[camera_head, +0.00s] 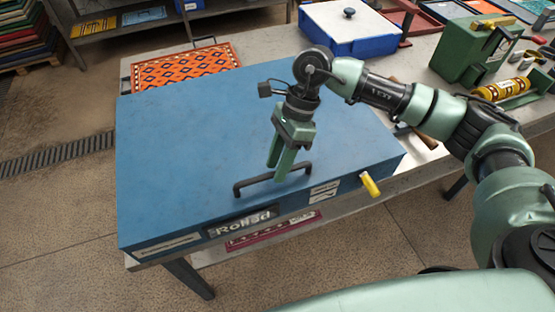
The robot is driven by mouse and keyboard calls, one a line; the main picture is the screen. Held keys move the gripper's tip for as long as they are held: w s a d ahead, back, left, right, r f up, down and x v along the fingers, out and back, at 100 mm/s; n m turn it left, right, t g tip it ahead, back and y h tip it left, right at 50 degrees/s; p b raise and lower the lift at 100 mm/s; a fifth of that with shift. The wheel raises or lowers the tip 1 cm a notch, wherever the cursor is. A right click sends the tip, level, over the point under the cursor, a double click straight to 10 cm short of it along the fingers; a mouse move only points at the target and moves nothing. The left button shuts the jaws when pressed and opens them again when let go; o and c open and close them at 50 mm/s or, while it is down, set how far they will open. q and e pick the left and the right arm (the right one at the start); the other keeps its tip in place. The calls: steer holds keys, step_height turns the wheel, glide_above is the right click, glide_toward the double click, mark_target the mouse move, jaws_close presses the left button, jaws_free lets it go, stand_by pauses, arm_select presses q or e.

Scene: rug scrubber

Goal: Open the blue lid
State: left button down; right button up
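The blue lid (190,150) is a wide flat panel on a box on the workbench. It lies flat and looks closed. A black bar handle (255,182) stands near its front edge, above the front labels. My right gripper (277,174) points down with its fingertips at the handle bar, near the bar's middle. A narrow gap shows between the fingers, but I cannot tell whether they grip the bar or only straddle it. My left gripper is not in view.
A yellow-handled latch (370,185) sticks out at the box's front right. An orange patterned rug piece (185,68) lies behind the box.

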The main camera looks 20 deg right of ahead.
steer(key=shift+s, duration=0.1)
steer(key=c, duration=0.7)
jaws_close()
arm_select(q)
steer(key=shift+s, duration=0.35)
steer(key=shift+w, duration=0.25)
